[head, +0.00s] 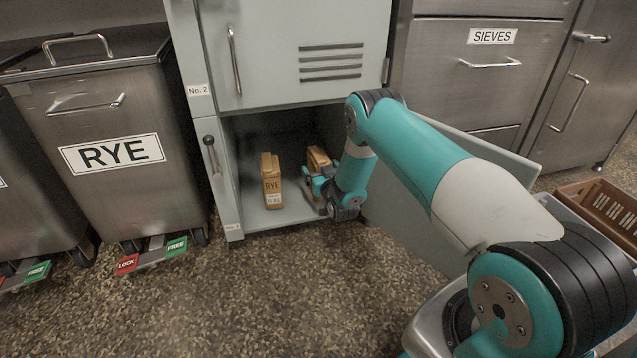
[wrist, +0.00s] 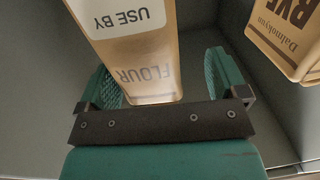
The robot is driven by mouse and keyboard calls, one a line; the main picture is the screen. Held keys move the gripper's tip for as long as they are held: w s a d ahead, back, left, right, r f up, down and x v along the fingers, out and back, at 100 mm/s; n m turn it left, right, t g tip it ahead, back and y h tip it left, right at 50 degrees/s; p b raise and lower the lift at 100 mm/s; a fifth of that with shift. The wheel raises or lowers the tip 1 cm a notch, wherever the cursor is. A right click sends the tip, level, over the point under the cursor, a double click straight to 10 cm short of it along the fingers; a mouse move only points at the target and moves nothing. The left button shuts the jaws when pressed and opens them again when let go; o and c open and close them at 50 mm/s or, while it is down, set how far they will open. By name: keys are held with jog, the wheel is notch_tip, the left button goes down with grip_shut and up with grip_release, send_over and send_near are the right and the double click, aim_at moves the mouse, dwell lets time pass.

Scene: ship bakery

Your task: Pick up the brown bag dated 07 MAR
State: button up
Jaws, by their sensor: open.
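Two brown paper bags stand in the open lower compartment in the head view. The left bag (head: 271,183) reads RYE and has a white label whose small date I cannot read. The right bag (head: 318,157) is partly hidden behind my gripper (head: 316,188). In the wrist view my gripper (wrist: 166,88) is open, with one finger on each side of a bag (wrist: 150,70) marked FLOUR and USE BY, upside down. The date is out of frame. I cannot tell whether the fingers touch it. The RYE bag (wrist: 290,38) is at the upper right.
The compartment door (head: 480,145) hangs open to the right, behind my arm. A closed locker No. 2 (head: 270,40) is above. A steel RYE bin (head: 110,140) stands left, a SIEVES drawer unit (head: 490,60) right, and a brown crate (head: 600,205) far right. The speckled floor in front is clear.

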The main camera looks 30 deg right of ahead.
jog(key=shift+w+d+r+b, duration=0.1)
jog(key=shift+w+d+b, duration=0.25)
jog(key=shift+w+d, duration=0.5)
jog(key=shift+w+a, duration=0.1)
jog(key=shift+a, duration=0.05)
jog(key=c, duration=1.4)
jog(key=shift+r, duration=0.1)
jog(key=shift+c, duration=0.6)
